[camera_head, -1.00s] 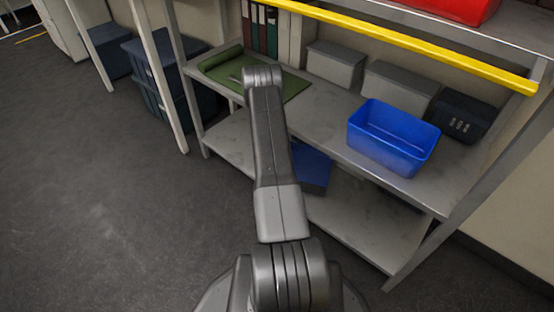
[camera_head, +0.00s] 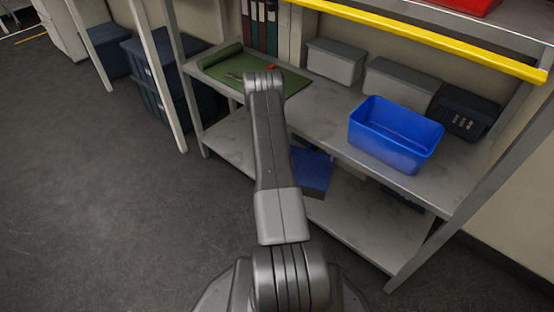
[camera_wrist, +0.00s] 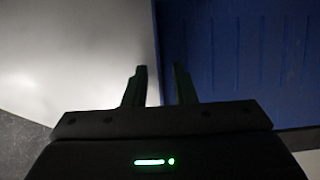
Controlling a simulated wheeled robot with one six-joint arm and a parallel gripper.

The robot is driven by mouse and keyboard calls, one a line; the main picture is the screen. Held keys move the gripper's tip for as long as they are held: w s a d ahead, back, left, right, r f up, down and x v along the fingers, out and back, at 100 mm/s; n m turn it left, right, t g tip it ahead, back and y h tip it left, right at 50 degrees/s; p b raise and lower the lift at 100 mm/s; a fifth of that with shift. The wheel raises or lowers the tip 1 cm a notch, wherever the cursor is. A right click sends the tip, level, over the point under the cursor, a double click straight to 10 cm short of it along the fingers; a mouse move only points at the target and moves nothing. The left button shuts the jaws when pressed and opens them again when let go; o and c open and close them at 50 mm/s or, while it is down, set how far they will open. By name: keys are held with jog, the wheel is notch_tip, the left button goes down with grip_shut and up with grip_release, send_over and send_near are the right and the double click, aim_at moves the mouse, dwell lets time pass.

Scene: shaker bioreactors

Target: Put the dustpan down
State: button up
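A blue, flat object that looks like the dustpan (camera_head: 312,172) is at the lower shelf, partly hidden behind my arm in the head view. In the wrist view a blue ribbed surface (camera_wrist: 235,60), likely the same dustpan, fills the upper right. My gripper (camera_wrist: 160,72) shows in the wrist view with its two fingers apart and a gap between them. The left finger is over the pale shelf and the right finger over the blue edge. I cannot tell whether the right finger touches it. In the head view the gripper is hidden behind my arm.
A blue bin (camera_head: 395,140), grey boxes (camera_head: 335,62) and a dark case (camera_head: 466,112) stand on the upper shelf (camera_head: 320,115). A green mat (camera_head: 222,62) holds small tools. The lower shelf (camera_head: 360,215) has bare room at right. A yellow rail (camera_head: 430,43) crosses above.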

jog(key=shift+p+v, duration=0.4)
jog(key=shift+v, duration=3.5)
